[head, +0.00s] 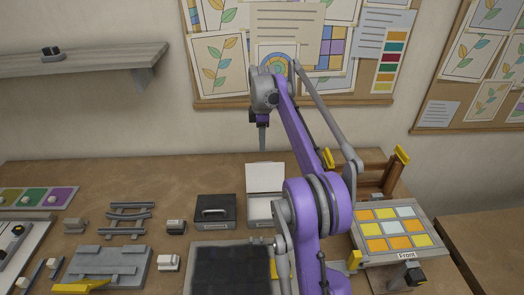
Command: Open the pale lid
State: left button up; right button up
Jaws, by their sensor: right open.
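The pale lid (265,178) stands raised, nearly upright, at the back of a small pale box (261,210) on the table. The box front is partly hidden by my right arm. My right gripper (263,150) points down and is open, with nothing seen in it. In the picture it shows just above the lid's top edge; I cannot tell how far apart they are in depth. My left gripper is not in view.
A dark case (215,211) with a handle stands left of the pale box. A dark panel (230,270) lies in front. A coloured glass grid (393,228) marked "Front" is at right. Grey fixtures (108,265) fill the left. The table's back left is clear.

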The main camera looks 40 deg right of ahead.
notch_tip(320, 180, up, 3)
jog(key=shift+s+f, duration=0.1)
jog(key=shift+f, duration=0.1)
